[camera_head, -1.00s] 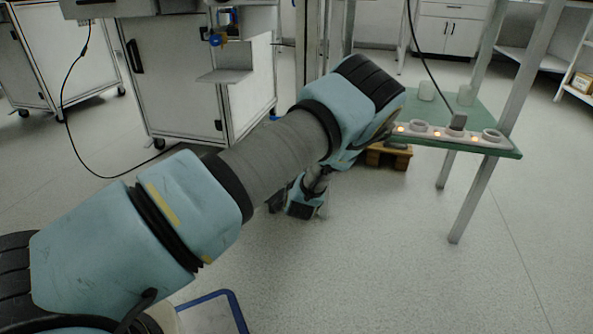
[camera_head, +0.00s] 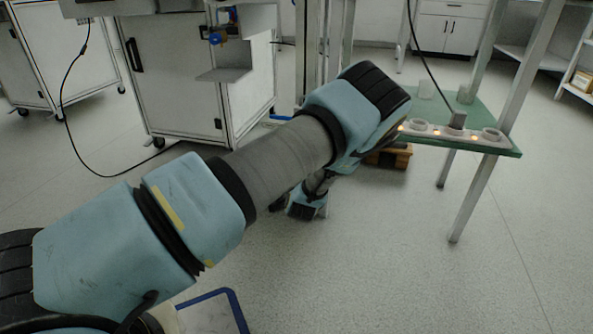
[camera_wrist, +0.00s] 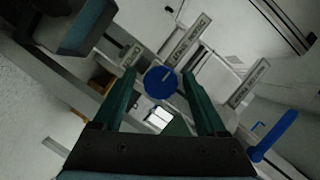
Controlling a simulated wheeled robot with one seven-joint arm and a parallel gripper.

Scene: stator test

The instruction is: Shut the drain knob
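A round blue knob (camera_wrist: 160,80) with a pale mark on its face shows near the middle of the wrist view. My gripper (camera_wrist: 159,73) is open, with one dark green finger to each side of the knob in the picture. I cannot tell how far the fingertips are from it, and no contact shows. Grey label plates (camera_wrist: 187,42) stand around the knob, but their lettering is too small to read surely. In the head view my arm reaches toward the middle, and the gripper's fingers cannot be made out there.
A blue lever handle (camera_wrist: 274,136) is at the right of the wrist view. In the head view, a white cabinet (camera_head: 175,85) with a blue fitting (camera_head: 216,38) stands behind my arm. A green table (camera_head: 480,105) holding ring-shaped parts is at right.

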